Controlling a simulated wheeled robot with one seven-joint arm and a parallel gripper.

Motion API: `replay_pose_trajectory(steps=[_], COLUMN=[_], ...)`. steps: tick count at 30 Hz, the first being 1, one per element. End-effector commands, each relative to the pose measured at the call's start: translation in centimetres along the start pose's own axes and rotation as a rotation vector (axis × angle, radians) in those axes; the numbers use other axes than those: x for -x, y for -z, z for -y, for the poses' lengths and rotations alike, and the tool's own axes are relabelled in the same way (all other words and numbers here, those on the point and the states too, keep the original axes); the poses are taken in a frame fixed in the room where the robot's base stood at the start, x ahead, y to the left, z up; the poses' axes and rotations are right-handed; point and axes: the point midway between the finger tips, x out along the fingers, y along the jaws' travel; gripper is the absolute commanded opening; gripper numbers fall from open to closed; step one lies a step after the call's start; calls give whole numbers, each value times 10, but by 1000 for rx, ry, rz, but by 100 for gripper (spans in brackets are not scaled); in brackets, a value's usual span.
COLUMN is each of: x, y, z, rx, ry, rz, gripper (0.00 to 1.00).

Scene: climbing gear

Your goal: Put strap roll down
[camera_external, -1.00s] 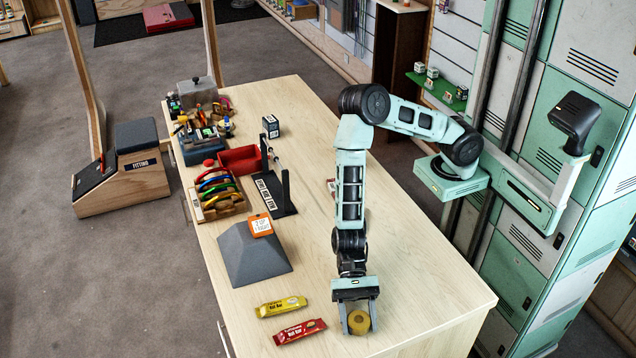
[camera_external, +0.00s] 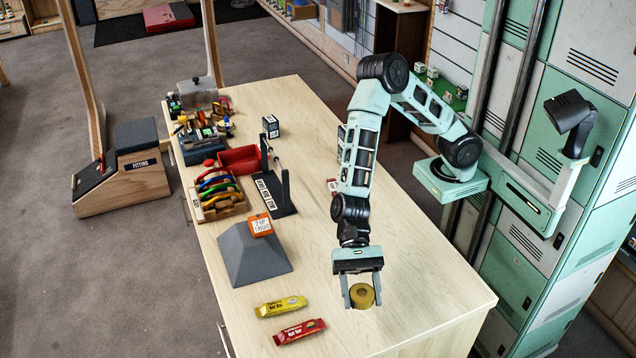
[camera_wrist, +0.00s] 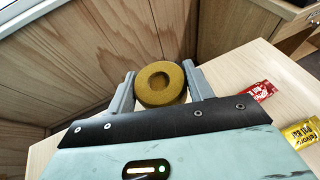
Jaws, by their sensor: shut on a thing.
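The strap roll (camera_external: 362,295) is a yellow-brown ring with a hole in its middle. My gripper (camera_external: 363,293) is shut on it, with one finger on each side, near the front end of the pale wooden table. In the wrist view the strap roll (camera_wrist: 161,83) sits between the two grey fingers of my gripper (camera_wrist: 160,88), its hole facing the camera. It appears held above the tabletop (camera_external: 420,290); the exact height is hard to tell.
A yellow bar (camera_external: 281,307) and a red bar (camera_external: 299,332) lie left of my gripper. A grey block (camera_external: 252,255) with an orange box (camera_external: 260,226) on it stands behind them. A black stand (camera_external: 275,190) and a wooden rack (camera_external: 217,205) are farther back. The right tabletop is clear.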

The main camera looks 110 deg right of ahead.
Motion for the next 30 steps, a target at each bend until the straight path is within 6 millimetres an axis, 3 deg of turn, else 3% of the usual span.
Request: replay_pose_trajectory(steps=[9, 16, 23, 30], x=[27, 43, 75, 136], y=[-65, -103, -88, -63], z=[1, 1, 36, 88], rx=[9, 6, -17, -44], ry=[4, 4, 42, 111], rz=[2, 1, 0, 0], gripper=[29, 29, 29, 29])
